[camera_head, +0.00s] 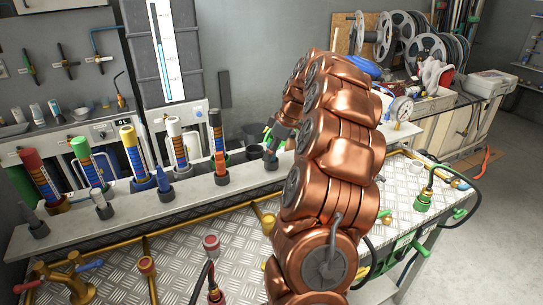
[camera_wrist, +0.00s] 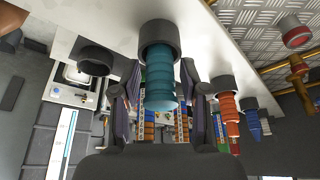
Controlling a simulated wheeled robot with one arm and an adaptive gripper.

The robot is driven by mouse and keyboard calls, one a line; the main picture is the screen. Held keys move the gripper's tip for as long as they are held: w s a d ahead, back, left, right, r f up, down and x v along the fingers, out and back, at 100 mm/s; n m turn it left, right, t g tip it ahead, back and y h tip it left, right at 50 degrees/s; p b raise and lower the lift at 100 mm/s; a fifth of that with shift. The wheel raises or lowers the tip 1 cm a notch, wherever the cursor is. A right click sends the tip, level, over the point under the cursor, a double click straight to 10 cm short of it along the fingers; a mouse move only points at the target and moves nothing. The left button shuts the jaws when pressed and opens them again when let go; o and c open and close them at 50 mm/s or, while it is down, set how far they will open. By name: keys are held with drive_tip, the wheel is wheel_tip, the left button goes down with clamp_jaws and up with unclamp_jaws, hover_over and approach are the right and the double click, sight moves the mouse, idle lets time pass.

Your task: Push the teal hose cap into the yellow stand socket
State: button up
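The teal hose cap (camera_wrist: 160,82) is a ribbed plug seated in a dark grey cup (camera_wrist: 159,38) on the pale shelf, in the wrist view. My gripper (camera_wrist: 160,72) has one finger on each side of it, with narrow gaps visible, so it looks open around the cap. In the head view my gripper (camera_head: 281,137) is at the shelf's right part, partly hidden by my copper arm, and the cap is not clearly visible.
A red plug (camera_head: 220,165) and a blue plug (camera_head: 163,180) stand in cups left of my gripper. An empty dark cup (camera_wrist: 97,59) is beside the cap. Several striped cylinders line the shelf. Red-topped fittings (camera_head: 211,246) and yellow pipes occupy the bench.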

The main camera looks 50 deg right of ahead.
clamp_jaws()
drive_tip(key=shift+r, duration=0.1)
